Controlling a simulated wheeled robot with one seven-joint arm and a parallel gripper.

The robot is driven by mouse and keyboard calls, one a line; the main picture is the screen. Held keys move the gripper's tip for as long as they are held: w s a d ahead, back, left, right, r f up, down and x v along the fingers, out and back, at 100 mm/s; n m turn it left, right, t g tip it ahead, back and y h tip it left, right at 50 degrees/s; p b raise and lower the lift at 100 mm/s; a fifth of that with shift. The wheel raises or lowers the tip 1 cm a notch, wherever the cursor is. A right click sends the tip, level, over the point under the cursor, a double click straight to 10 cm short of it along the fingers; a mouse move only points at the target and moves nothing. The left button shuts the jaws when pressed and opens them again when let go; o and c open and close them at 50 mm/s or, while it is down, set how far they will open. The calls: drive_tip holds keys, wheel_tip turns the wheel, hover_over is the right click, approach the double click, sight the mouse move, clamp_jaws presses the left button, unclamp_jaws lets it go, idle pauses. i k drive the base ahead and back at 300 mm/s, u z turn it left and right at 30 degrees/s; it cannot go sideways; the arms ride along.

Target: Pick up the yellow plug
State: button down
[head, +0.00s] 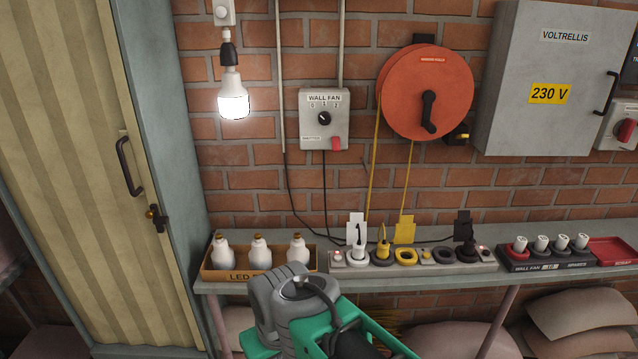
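The yellow plug (383,246) stands upright in a dark round socket of the grey power strip (341,264) on the shelf. A yellow tag (405,230) stands just right of it, and a yellow-ringed socket (406,256) beside it looks empty. A yellow cord (375,170) hangs from the orange reel above. My teal and grey arm rises from the bottom edge, in front of the shelf and below the plug. No gripper fingers can be made out in the head view.
A white plug (358,250) and a black plug (468,246) sit in the same strip. A wooden box of bulbs (260,277) is left, a black tray of fuses (515,265) right. The orange cord reel (425,90) and fan switch (324,118) are on the brick wall.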

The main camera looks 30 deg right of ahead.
sight(381, 253)
drive_tip(key=z, duration=1.5)
